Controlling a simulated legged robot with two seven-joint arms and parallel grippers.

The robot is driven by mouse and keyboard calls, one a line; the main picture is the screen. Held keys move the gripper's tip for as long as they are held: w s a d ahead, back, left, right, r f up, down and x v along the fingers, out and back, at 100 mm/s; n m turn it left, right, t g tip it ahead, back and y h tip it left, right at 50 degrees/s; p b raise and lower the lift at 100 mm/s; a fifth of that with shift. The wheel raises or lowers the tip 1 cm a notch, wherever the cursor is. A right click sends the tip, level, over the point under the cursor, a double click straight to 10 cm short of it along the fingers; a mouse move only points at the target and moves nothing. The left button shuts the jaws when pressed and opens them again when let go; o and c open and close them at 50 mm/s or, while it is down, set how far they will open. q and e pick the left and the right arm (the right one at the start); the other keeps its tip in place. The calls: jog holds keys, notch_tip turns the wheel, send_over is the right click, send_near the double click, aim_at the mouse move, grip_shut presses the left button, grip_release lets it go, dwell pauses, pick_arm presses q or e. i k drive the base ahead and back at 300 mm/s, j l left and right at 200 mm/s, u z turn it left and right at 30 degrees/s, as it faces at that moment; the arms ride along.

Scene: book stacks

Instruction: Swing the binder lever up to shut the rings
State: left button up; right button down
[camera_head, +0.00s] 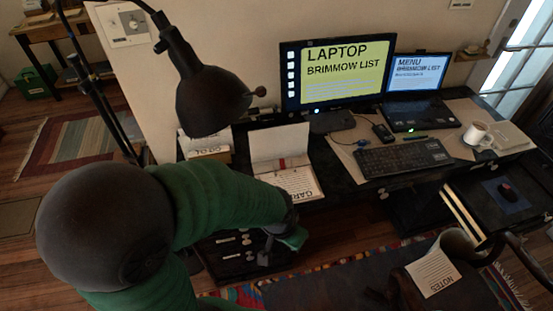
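An open white binder (278,144) lies near the left end of the dark desk, left of the keyboard. Its upper cover is blank, and a printed page (301,183) lies on the near side. A small red mark and dark ring parts (283,164) show at the fold; the lever and the ring state are too small to make out. My green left arm comes in from the left. My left gripper (272,246) is below the desk's front edge, in front of the drawers, apart from the binder. Its fingers are dark and unclear. My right gripper is not in view.
A black desk lamp (207,98) hangs left of the binder. A chair with a notes sheet (433,273) stands at the lower right.

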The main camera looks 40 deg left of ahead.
aim_at(282, 161)
jog(key=u, duration=1.1)
